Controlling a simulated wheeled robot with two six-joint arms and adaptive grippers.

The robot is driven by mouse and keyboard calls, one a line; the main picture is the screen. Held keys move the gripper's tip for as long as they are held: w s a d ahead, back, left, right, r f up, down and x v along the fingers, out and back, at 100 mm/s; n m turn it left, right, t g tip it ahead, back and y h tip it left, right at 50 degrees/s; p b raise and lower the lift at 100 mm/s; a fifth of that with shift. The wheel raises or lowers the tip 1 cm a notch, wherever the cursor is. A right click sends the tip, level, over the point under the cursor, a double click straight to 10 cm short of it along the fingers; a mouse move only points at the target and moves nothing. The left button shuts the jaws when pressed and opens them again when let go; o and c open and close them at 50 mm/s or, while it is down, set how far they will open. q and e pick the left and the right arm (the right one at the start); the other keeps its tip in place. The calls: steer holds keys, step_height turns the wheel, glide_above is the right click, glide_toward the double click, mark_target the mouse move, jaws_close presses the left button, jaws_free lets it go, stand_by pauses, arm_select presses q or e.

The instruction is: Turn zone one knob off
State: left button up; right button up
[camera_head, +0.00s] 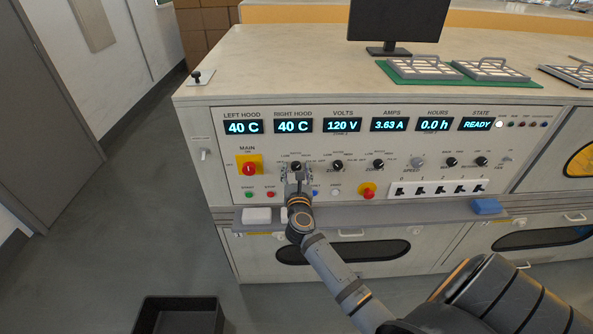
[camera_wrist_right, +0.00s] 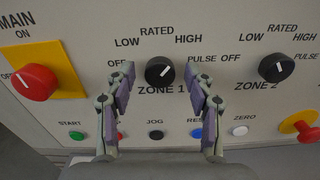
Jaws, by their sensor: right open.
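The black zone one knob (camera_wrist_right: 159,70) sits above the ZONE 1 label in the right wrist view, with OFF printed to its left and LOW, RATED and HIGH above. Its white mark slants up to the right. In the head view the knob (camera_head: 296,166) is partly covered by my gripper. My right gripper (camera_wrist_right: 160,82) is open, its two fingers on either side of the knob, with visible gaps. It also shows in the head view (camera_head: 297,176) in front of the panel. My left gripper is not in view.
The zone two knob (camera_wrist_right: 277,69) is to the right. The red main switch (camera_wrist_right: 35,82) on a yellow plate is to the left. A row of buttons, including a blue one (camera_wrist_right: 209,133), lies below. A grey ledge (camera_head: 350,213) runs under the panel.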

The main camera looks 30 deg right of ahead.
jaws_close()
stand_by(0.3)
